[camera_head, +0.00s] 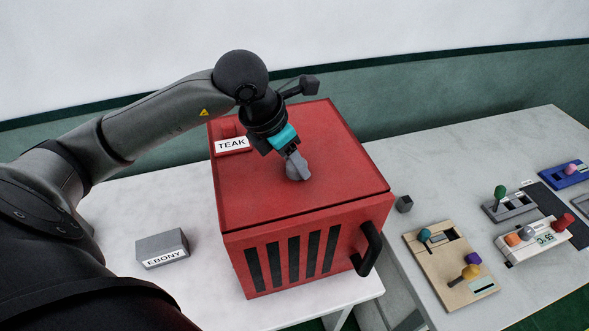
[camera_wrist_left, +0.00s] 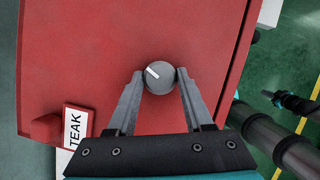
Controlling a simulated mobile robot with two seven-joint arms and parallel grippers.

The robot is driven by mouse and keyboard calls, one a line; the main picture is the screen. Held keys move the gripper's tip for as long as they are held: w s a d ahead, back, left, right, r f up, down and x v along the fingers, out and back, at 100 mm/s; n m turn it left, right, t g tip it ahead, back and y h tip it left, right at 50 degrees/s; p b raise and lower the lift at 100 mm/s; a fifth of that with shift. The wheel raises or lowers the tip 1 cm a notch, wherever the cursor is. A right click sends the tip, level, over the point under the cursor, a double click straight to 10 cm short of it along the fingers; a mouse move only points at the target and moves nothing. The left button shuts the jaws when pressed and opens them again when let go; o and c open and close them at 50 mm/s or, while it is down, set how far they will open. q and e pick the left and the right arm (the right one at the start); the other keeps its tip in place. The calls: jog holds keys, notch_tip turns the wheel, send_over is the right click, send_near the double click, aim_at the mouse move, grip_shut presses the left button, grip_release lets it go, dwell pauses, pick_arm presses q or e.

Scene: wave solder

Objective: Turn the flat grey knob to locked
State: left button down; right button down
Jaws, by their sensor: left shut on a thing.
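The flat grey knob (camera_wrist_left: 160,78) is on the top of a red box (camera_head: 265,195). It is round from above, with a white mark pointing toward its upper left in the left wrist view. My left gripper (camera_wrist_left: 160,84) comes down from above with one finger on each side of the knob and is shut on it. In the head view the knob (camera_head: 299,172) shows beneath the fingertips of the left gripper (camera_head: 296,158). No lettering for locked is readable near the knob.
The red box has a black handle (camera_head: 369,250) and a TEAK label (camera_head: 232,144). A grey EBONY block (camera_head: 162,247) stands left on the white table. Several control panels, including a tan one (camera_head: 437,263), lie on the right table, with a small dark cube (camera_head: 404,204) nearby.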

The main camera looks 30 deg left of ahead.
pick_arm(q)
jog(key=m+h+b, duration=0.1)
jog(key=m+b, duration=0.1)
jog(key=shift+w+a+m, duration=0.1)
jog(key=shift+a+m, duration=0.05)
jog(key=shift+m, duration=0.25)
jog(key=m+g+b, duration=0.1)
jog(key=m, duration=0.1)
jog(key=shift+w+m+h+b, duration=0.1)
jog(key=shift+m+h+b, duration=0.2)
jog(key=shift+h+b, duration=0.1)
jog(key=m+g+b, duration=0.1)
jog(key=m, duration=0.2)
jog(key=shift+m+h, duration=0.3)
jog(key=shift+w+r+m+g+b, duration=0.1)
jog(key=shift+m+g+b, duration=0.5)
jog(key=shift+m, duration=1.1)
jog(key=shift+c, duration=1.5)
grip_release()
